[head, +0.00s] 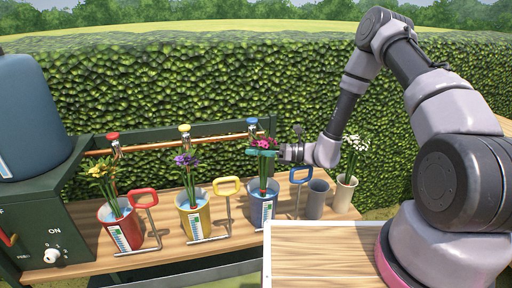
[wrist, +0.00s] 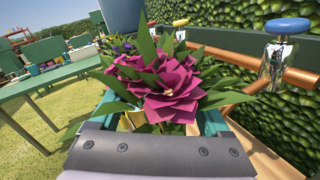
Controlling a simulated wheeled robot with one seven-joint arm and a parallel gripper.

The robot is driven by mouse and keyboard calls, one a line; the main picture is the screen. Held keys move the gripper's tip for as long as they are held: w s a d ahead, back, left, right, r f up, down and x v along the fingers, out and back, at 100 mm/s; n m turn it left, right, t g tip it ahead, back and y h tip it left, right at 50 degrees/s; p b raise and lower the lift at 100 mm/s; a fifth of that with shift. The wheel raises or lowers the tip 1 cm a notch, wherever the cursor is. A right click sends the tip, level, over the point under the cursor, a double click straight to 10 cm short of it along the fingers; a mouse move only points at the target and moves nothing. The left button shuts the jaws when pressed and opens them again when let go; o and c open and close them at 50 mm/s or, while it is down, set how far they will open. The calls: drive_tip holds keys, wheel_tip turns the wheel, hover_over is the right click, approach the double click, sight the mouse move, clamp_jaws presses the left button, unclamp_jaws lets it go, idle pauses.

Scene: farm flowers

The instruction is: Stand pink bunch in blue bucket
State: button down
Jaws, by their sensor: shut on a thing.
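The pink bunch (head: 264,145) stands upright in the blue bucket (head: 261,210), its stems reaching down inside the rim. In the wrist view the pink flowers (wrist: 163,90) fill the middle, with green leaves around them. My gripper (head: 263,153) is shut on the pink bunch just below its blooms, above the bucket. In the wrist view its teal fingers (wrist: 213,124) lie on both sides of the bunch. The lower stem ends are hidden in the bucket.
A red bucket (head: 118,228) with yellow flowers and a yellow bucket (head: 193,216) with purple flowers stand to the left. A grey cup (head: 317,200) and a cream pot (head: 344,194) with white flowers stand right. Taps, including a blue-topped one (head: 252,124), are behind; coloured handles stand between buckets.

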unclamp_jaws()
drive_tip(key=s+d, duration=0.1)
drive_tip(key=d, duration=0.9)
drive_tip(key=shift+d, duration=0.4)
drive_tip(key=shift+s, duration=0.1)
